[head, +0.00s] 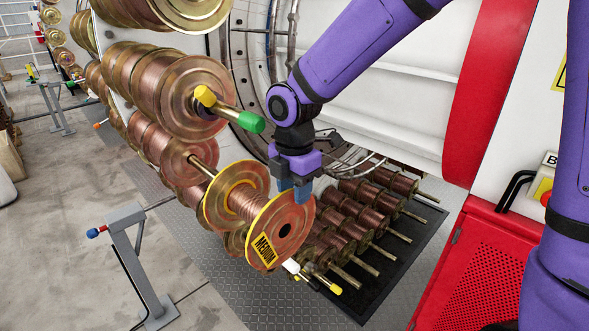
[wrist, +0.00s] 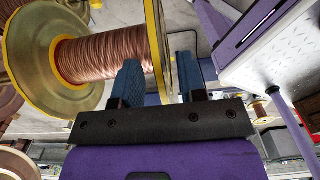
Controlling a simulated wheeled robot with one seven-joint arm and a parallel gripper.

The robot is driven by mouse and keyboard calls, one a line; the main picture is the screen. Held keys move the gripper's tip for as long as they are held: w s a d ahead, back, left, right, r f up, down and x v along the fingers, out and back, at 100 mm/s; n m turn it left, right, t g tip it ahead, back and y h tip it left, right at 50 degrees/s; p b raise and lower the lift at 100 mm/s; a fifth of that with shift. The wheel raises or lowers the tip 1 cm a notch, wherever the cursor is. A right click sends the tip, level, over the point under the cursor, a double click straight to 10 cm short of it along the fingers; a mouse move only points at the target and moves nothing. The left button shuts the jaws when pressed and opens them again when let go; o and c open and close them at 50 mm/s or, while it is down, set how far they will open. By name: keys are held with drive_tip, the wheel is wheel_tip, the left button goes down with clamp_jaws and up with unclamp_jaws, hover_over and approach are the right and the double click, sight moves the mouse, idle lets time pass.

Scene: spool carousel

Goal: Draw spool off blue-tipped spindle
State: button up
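A copper-wire spool (head: 247,207) with yellow-rimmed flanges and a MEDIUM label sits low on the carousel's near side. A bare rod (head: 202,165) runs into its back flange. The centre hole of its front flange looks dark; I see no blue spindle tip, so it may be hidden. My gripper (head: 294,192) is at the upper right rim of the front flange. In the wrist view its two blue fingers (wrist: 160,80) are on either side of that flange, with the wound wire (wrist: 100,60) to the left. I cannot tell whether they press on it.
A yellow-tipped and a green-tipped spindle (head: 250,122) stick out above the spool; white and yellow tips (head: 330,285) show below it. Several spools stand on a floor rack (head: 345,215) at right. A grey stand (head: 140,265) with a blue-ended handle is at left. A red cabinet (head: 480,270) is at right.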

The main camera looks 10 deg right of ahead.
sight(294, 219)
drive_tip(key=shift+f, duration=1.55)
clamp_jaws()
drive_tip(key=shift+r, duration=0.1)
